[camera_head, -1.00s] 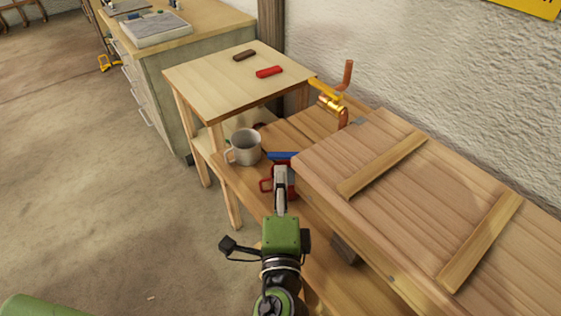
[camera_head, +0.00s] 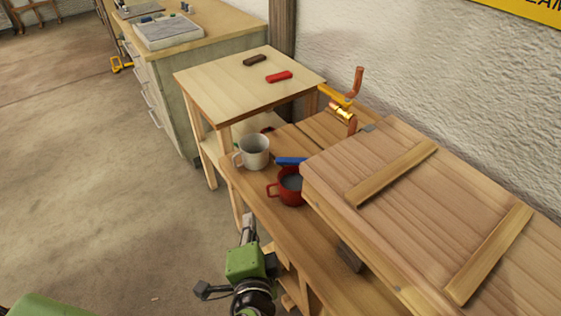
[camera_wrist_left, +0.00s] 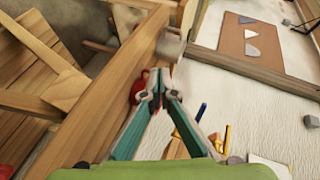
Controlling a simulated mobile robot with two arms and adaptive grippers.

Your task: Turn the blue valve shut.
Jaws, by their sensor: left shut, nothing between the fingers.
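The valve (camera_head: 343,113) has a brass body on a copper pipe and a yellow-orange lever (camera_head: 332,95). It stands near the wall beyond the wooden crate. No blue shows on it. A blue bar-shaped thing (camera_head: 291,161) lies apart from it, beside the red mug (camera_head: 291,186); I cannot tell what it is. My left gripper (camera_head: 249,222) is shut and empty, left of the bench's front edge, well short of the valve. In the left wrist view its fingertips (camera_wrist_left: 158,86) meet. My right gripper is not in view.
The large wooden crate (camera_head: 400,175) fills the right of the bench (camera_head: 262,203). A grey mug (camera_head: 254,152) stands near the red one. A small table (camera_head: 225,80) carries a red and a brown bar.

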